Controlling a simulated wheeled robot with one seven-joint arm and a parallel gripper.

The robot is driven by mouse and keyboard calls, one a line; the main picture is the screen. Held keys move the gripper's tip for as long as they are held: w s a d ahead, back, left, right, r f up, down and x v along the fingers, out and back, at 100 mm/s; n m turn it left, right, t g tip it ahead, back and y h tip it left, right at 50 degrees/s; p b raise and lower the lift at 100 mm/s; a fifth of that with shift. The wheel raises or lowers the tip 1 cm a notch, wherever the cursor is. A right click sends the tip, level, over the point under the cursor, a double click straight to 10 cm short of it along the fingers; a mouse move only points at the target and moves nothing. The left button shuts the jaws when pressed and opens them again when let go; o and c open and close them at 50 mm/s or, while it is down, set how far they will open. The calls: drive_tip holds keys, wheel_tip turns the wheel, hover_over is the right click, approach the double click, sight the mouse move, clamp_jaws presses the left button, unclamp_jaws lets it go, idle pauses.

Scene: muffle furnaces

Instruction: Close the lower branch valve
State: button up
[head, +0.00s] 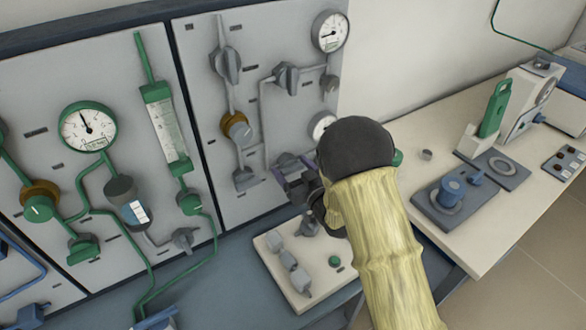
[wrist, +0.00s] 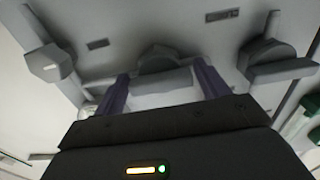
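The lower branch valve, a grey handle (head: 287,160) low on the right-hand panel, is largely hidden by my gripper (head: 290,176) in the head view. In the wrist view its grey handle (wrist: 162,80) sits between the two purple fingers of my gripper (wrist: 161,72). The fingers are spread wide, one on each side of the handle. The right finger looks very close to the handle's end, but I cannot tell whether either finger touches it.
A similar grey valve (head: 288,78) is above, and a larger one (head: 226,64) is at upper left. A gauge (head: 321,126) sits just beside my wrist. Below is a pale plate (head: 270,243) with fittings. Green pipework fills the left panel (head: 40,90).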

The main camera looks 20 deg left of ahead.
drive_tip(key=c, duration=0.7)
drive_tip(key=shift+f+n+b, duration=0.1)
drive_tip(key=shift+n+b, duration=0.3)
drive_tip(key=shift+b, duration=0.3)
drive_tip(key=n+b, duration=0.2)
drive_tip(key=b, duration=0.1)
drive_tip(key=shift+f+n, duration=0.15)
drive_tip(key=shift+n, duration=0.15)
drive_tip(key=n+b, duration=0.3)
drive_tip(key=b, duration=0.2)
drive_tip(key=shift+n, duration=0.3)
drive_tip(key=n+b, duration=0.6)
drive_tip(key=b, duration=0.2)
drive_tip(key=shift+f, duration=0.1)
drive_tip(key=n+b, duration=0.3)
drive_tip(key=b, duration=0.1)
drive_tip(key=shift+n, duration=0.3)
drive_tip(key=shift+r+n+b, duration=0.2)
drive_tip(key=shift+n+b, duration=0.5)
drive_tip(key=shift+b, duration=0.15)
